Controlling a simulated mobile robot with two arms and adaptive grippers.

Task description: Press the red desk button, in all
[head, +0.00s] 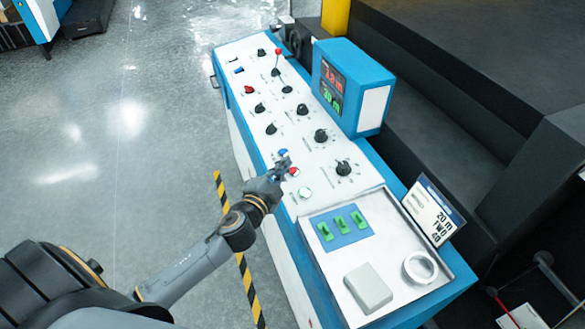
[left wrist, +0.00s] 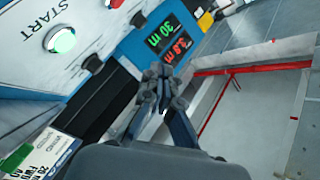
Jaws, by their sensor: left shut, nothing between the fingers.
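The red desk button (head: 294,171) is a small red cap on the white sloped panel of the blue control desk (head: 237,147), between a blue button (head: 283,153) and a white-green button (head: 305,193). My left gripper (head: 283,164) is shut and empty, close beside the red button and partly over the panel there. I cannot tell whether it touches the button. In the left wrist view the shut fingers (left wrist: 162,76) point toward the desk. My right gripper is out of view.
A blue display box (head: 352,85) with red and green digits stands at the desk's back. Black knobs, a red-tipped lever (head: 278,52) and another red knob (head: 249,89) rise from the panel. A tray (head: 325,270) holds a grey box and a tape roll. Open floor lies left.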

